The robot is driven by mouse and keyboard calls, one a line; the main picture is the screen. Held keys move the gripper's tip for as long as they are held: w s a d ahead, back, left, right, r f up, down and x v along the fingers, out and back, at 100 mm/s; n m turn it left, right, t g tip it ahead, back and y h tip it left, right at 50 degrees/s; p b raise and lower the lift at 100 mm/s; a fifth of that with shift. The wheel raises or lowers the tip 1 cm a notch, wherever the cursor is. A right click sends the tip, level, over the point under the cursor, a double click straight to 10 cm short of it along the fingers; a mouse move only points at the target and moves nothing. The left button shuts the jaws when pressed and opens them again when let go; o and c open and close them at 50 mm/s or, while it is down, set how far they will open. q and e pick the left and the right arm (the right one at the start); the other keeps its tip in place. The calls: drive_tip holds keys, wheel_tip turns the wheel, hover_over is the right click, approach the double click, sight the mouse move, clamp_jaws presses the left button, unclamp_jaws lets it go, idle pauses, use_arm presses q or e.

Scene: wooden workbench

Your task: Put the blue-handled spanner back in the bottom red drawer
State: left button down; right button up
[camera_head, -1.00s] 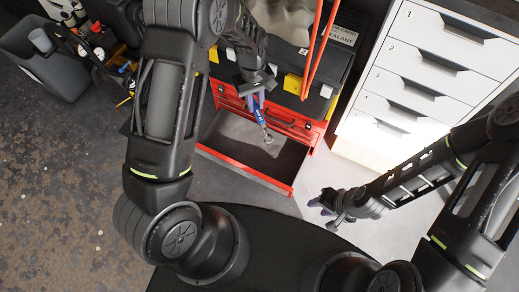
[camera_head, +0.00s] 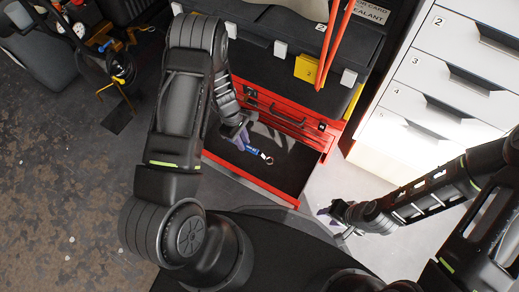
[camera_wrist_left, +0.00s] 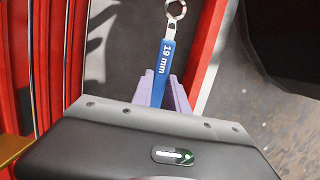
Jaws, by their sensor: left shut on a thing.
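The blue-handled spanner (camera_head: 254,150) is held by my left gripper (camera_head: 241,139) over the open bottom red drawer (camera_head: 285,190). In the left wrist view the spanner (camera_wrist_left: 166,65) has its blue handle, marked 19 mm, between the purple fingers of the left gripper (camera_wrist_left: 163,92). Its silver ring end points away from the gripper. I cannot tell whether it touches the drawer floor. The drawer is pulled out and its dark floor looks otherwise empty. My right gripper (camera_head: 333,213) is to the right of the drawer, low near the floor; its finger opening is unclear.
The red cabinet (camera_head: 290,118) with closed upper drawers stands behind the open drawer. Black toolboxes (camera_head: 280,40) with a yellow latch sit above it. A white numbered drawer unit (camera_head: 440,80) stands at right. Grey bins and tools fill the far left.

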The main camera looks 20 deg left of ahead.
use_arm(q)
drive_tip(key=shift+a+b+x, duration=0.25)
drive_tip(key=shift+b+x, duration=0.2)
drive_tip(key=shift+x, duration=0.55)
drive_tip(key=shift+a+b+x, duration=0.2)
drive_tip(key=shift+b+x, duration=0.25)
drive_tip(key=shift+x, duration=0.6)
drive_tip(key=shift+a+b+x, duration=0.25)
drive_tip(key=shift+b+x, duration=0.2)
drive_tip(key=shift+x, duration=0.55)
drive_tip(key=shift+w+f, duration=0.15)
drive_tip(key=shift+f, duration=0.05)
drive_tip(key=shift+a+b+x, duration=0.2)
drive_tip(key=shift+b+x, duration=0.25)
drive_tip(key=shift+x, duration=0.45)
drive_tip(key=shift+a+b+x, duration=0.2)
drive_tip(key=shift+b+x, duration=0.2)
drive_tip(key=shift+x, duration=0.5)
drive_tip(key=shift+f, duration=0.15)
drive_tip(key=shift+f, duration=0.15)
drive_tip(key=c, duration=1.3)
unclamp_jaws()
